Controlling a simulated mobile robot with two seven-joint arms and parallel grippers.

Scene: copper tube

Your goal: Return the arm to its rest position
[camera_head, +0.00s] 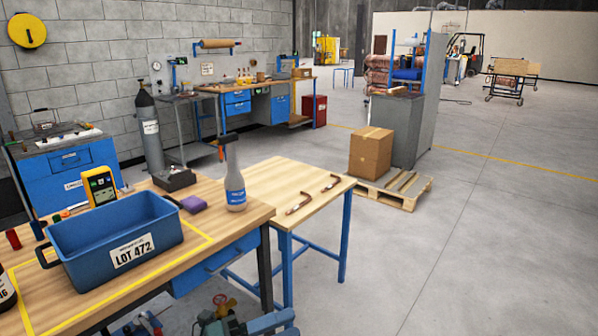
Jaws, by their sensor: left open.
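Two short bent copper tubes lie apart on the light wooden top of the small blue-legged table (262,180). The nearer copper tube (298,203) is towards the table's front and the farther copper tube (331,182) is near its right end. My left gripper (150,322) shows only as small dark parts at the bottom edge, below the workbench top and well away from the tubes. It is open, and I see nothing held in it. My right gripper is not in view.
A blue LOT 472 bin (85,262) stands on the workbench (240,219) inside a yellow outline. A spray bottle (235,182), purple block (193,204) and yellow meter (99,186) stand near it. A carton (370,152) sits on a pallet (405,192).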

